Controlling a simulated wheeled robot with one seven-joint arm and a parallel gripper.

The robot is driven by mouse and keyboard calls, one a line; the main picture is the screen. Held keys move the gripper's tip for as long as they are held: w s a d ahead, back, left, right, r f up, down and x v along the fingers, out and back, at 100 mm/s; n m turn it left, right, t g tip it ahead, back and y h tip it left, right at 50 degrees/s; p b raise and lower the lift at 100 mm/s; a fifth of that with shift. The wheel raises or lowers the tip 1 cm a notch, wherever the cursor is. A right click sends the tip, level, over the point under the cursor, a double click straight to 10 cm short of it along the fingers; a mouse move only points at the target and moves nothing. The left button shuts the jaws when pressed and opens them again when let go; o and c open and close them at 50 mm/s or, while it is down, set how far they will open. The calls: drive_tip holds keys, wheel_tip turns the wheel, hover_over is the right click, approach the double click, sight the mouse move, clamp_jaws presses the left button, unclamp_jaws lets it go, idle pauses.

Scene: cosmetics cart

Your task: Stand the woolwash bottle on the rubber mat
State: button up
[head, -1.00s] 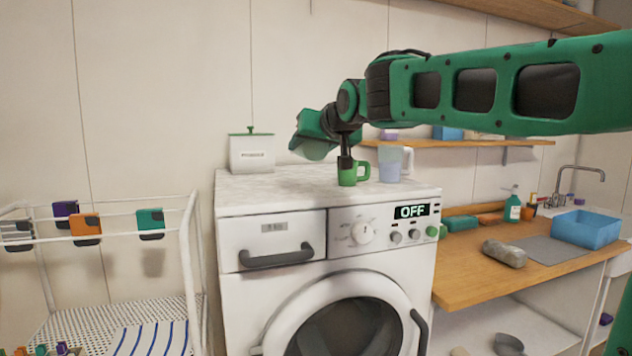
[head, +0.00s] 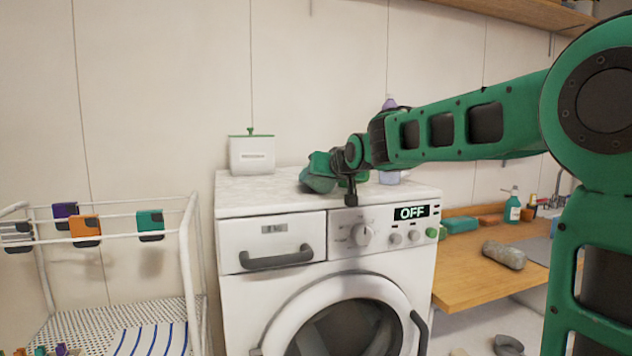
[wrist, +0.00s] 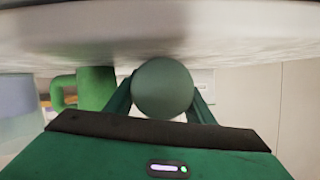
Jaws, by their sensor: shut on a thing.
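My gripper (head: 318,174) is low over the washing machine's top. In the wrist view it is shut on a round, dull grey-green thing (wrist: 162,90), seen end-on between the two green fingers; I cannot tell what it is. No label for the woolwash bottle is readable. A purple-topped object (head: 389,103) shows above my arm at the back, mostly hidden. A teal bottle (head: 512,207) stands on the wooden counter at the right. A grey mat (head: 537,248) lies on the counter, largely hidden behind my arm.
The washing machine (head: 290,240) has a white top. A white lidded box (head: 252,154) stands at its back left. A green mug (wrist: 95,88) is left of my gripper in the wrist view. A grey lump (head: 504,254) lies on the counter. A white rack (head: 187,255) stands left.

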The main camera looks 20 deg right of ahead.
drive_tip(key=o, duration=1.1)
drive_tip(key=shift+o, duration=0.2)
drive_tip(key=shift+r, duration=0.1)
drive_tip(key=v, duration=1)
drive_tip(key=shift+s+r, duration=0.1)
drive_tip(key=shift+s, duration=0.1)
drive_tip(key=shift+v, duration=0.75)
